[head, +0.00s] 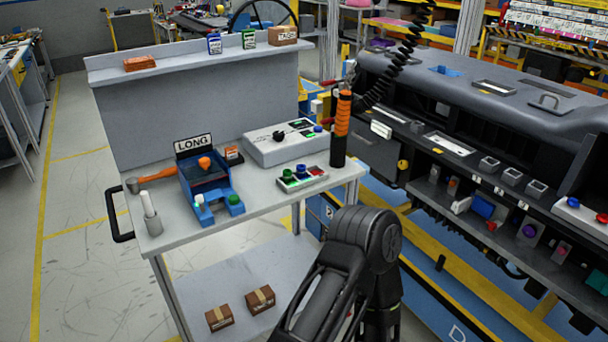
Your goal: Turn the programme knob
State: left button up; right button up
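A light grey control box (261,153) stands on the cart top, towards its right side. A black knob (279,136) sits on its upper face, with small dark and green panels and a blue button beside it. I take this knob to be the programme knob; its pointer direction is too small to tell. One of my black arms rises from the bottom edge, right of centre, in front of the cart. It is bent and clear of the box. No gripper fingers show in the head view.
An orange-and-black tool (341,127) hangs on a coiled cable right of the box. A button tray (302,179) lies in front. A blue fixture (211,184) with a LONG sign stands left. The large dashboard module (490,85) is at the right.

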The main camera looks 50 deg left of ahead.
aim_at(279, 136)
jog(key=u, duration=1.7)
